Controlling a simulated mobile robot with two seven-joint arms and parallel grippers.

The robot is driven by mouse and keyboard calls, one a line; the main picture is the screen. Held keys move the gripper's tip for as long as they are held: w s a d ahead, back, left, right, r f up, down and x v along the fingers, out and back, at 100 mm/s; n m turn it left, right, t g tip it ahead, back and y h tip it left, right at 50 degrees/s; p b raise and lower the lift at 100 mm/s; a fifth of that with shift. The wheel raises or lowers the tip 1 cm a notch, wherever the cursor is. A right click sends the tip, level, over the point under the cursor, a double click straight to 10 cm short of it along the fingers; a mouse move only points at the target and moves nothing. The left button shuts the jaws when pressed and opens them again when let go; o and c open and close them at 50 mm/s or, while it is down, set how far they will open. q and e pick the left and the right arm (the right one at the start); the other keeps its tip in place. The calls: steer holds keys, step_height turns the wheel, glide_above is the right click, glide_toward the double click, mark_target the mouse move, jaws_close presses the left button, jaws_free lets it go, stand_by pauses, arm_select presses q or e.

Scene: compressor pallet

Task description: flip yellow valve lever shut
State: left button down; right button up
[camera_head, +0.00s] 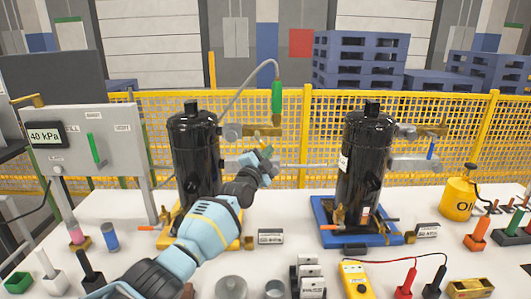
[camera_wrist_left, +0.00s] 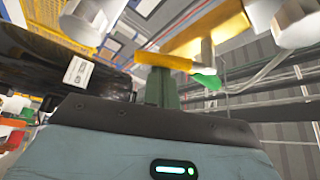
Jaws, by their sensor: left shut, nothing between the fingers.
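The yellow lever (camera_wrist_left: 165,62) shows in the left wrist view, lying nearly crosswise beside a brass valve body (camera_wrist_left: 215,35). In the head view the brass valve (camera_head: 262,131) sits on the upper pipe of the left black compressor (camera_head: 192,158); I cannot make out the lever there. My left gripper (camera_head: 266,153) is just below that valve. In the left wrist view its green fingers (camera_wrist_left: 161,77) are shut and empty, with their tips right at the lever; I cannot tell whether they touch it. My right gripper is not in view.
A green hose end (camera_head: 277,98) hangs above the valve. A second black compressor (camera_head: 364,160) stands on a blue base to the right. A gauge panel (camera_head: 95,145) is at left. Tools and a yellow meter (camera_head: 355,280) cover the table front. A yellow fence (camera_head: 304,110) runs behind.

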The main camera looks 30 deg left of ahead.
arm_select(q)
steer(key=m, duration=0.1)
steer(key=a+m+g+p, duration=0.1)
steer(key=m, duration=0.1)
steer(key=s+a+f+m+g+h, duration=0.1)
steer(key=m, duration=0.1)
steer(key=shift+s+a, duration=0.1)
steer(key=shift+a, duration=0.05)
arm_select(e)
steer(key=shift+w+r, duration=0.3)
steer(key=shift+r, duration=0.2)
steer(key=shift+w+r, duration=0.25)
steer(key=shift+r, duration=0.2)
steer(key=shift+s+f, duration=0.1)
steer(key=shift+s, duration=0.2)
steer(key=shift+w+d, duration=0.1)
